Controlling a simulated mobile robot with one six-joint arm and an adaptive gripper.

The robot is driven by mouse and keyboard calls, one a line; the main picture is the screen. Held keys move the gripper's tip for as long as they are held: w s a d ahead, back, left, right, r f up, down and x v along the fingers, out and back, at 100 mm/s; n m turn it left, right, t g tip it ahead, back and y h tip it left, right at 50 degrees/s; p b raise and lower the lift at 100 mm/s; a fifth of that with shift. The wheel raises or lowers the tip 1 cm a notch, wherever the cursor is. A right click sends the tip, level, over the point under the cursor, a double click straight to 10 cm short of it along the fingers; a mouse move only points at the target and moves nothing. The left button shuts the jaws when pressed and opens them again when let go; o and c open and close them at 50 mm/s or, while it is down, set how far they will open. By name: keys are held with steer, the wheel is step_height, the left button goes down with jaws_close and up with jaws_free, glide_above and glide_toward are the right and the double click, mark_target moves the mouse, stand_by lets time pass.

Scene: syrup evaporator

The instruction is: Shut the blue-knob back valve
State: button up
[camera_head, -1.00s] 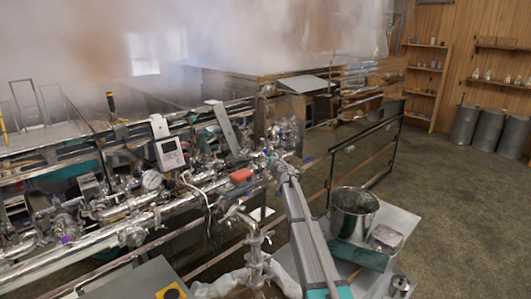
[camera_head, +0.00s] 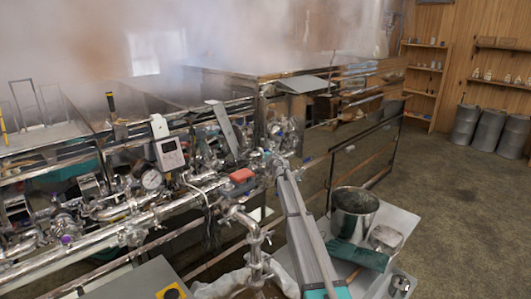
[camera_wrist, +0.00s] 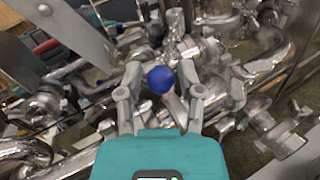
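The blue knob (camera_wrist: 160,79) of a valve shows as a round ball in the wrist view, among shiny steel pipes and fittings. My gripper (camera_wrist: 161,76) is open, with one grey finger on each side of the knob. Narrow gaps seem to show between the knob and the fingertips, so I see no clear grip. The valve's stem and body are partly hidden below the knob. In the head view my arm reaches forward to the pipework, and my gripper (camera_head: 279,165) is small and hard to make out against the metal there.
Steel pipes (camera_head: 120,212) with a round gauge (camera_head: 151,179) and a white meter (camera_head: 169,152) run along the evaporator's front. A red part (camera_head: 241,175) sits left of my gripper. Steam covers the back. A metal pot (camera_head: 354,211) stands at right; open floor (camera_head: 450,210) lies beyond.

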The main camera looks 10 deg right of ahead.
jaws_close()
steer(key=shift+a, duration=0.15)
